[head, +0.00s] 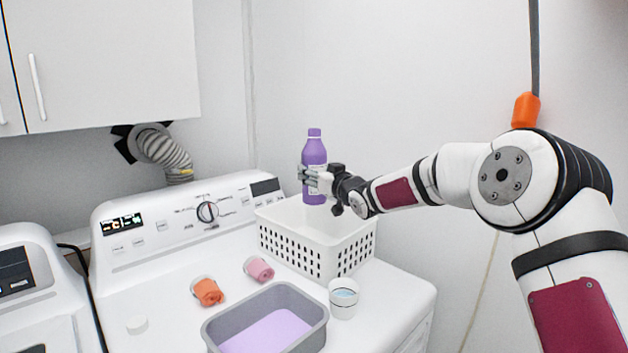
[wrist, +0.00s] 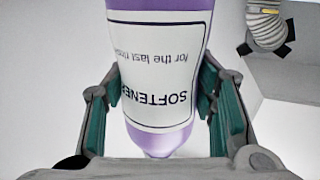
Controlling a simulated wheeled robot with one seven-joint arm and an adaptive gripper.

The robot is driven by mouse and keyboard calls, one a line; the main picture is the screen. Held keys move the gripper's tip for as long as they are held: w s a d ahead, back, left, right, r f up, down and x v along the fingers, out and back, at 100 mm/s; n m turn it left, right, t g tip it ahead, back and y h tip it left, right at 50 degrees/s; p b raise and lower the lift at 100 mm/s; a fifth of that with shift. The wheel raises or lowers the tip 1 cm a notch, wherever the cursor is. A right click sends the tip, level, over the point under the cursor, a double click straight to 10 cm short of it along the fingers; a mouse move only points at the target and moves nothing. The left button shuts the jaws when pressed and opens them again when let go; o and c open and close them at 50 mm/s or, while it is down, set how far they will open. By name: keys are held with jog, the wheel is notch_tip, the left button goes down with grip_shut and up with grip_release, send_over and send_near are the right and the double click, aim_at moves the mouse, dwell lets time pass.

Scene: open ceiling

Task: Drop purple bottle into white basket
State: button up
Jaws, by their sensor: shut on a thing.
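The purple bottle (head: 314,155) is upright in the head view, with its base over the opening of the white basket (head: 300,257). My gripper (head: 312,179) is shut on the bottle's middle from the right. In the wrist view the bottle (wrist: 160,75) fills the space between the two fingers, and its white label reads "SOFTENER" upside down. The white basket stands on the back right of the white machine's top. The inside floor of the basket is mostly hidden by its front wall.
A grey tub (head: 318,325) with a lilac bottom stands in front of the basket. The control panel (head: 180,218) is behind left. The wall is close behind.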

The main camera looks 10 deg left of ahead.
aim_at(320, 156)
jog(key=shift+f, duration=1.6)
jog(key=shift+f+b, duration=0.3)
jog(key=shift+f, duration=0.6)
jog(key=o, duration=1.3)
jog(key=shift+o, duration=0.2)
notch_tip(320, 156, up, 10)
